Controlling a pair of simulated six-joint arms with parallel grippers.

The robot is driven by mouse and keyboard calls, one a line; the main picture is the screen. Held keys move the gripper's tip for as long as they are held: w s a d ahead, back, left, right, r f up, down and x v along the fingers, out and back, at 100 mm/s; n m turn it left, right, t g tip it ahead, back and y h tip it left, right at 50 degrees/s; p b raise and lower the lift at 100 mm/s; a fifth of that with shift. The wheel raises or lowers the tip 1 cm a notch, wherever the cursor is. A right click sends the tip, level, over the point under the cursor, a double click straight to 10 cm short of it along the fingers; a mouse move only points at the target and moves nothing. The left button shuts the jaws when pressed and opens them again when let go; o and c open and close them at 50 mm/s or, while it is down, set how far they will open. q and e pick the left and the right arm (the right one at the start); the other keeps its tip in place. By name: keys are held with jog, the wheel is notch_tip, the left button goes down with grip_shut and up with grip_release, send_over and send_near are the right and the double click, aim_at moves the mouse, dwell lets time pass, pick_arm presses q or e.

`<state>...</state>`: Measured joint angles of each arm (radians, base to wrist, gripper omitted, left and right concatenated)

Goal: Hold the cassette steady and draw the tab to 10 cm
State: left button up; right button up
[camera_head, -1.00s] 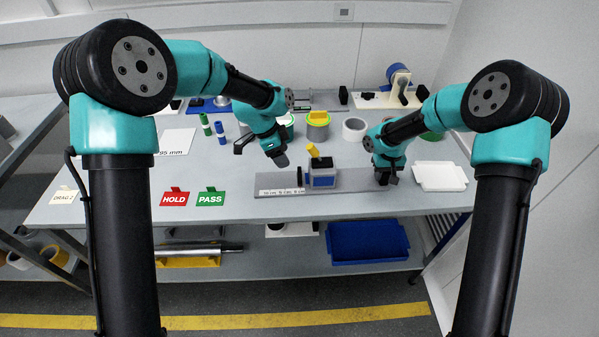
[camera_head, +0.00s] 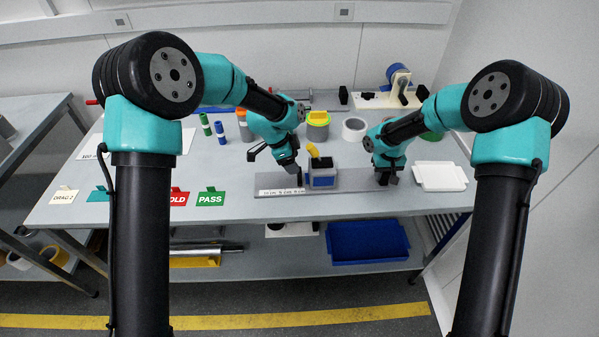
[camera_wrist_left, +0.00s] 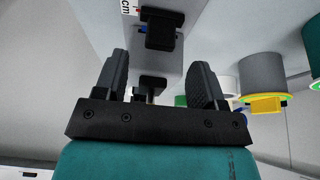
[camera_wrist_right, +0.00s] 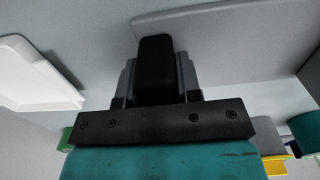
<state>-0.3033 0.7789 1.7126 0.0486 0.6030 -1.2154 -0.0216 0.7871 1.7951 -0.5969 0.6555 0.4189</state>
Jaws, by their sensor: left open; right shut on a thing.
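My left gripper (camera_head: 297,177) is open, just left of the cassette and low over the strip. In the left wrist view the black tab (camera_wrist_left: 160,28) appears ahead of the open fingers (camera_wrist_left: 158,75), which do not visibly touch it. My right gripper (camera_head: 385,178) is shut on a black block (camera_wrist_right: 154,70) at the strip's right end.
A white tray (camera_head: 440,176) lies right of my right gripper. Red HOLD and green PASS (camera_head: 210,198) cards stand at the front left. A yellow-rimmed pot (camera_head: 317,125) and a white roll (camera_head: 354,128) stand behind the cassette.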

aim_at(299, 175)
pick_arm(q)
jog(key=x, duration=0.6)
jog(key=shift+d+f, duration=0.1)
grip_shut()
dwell(0.5)
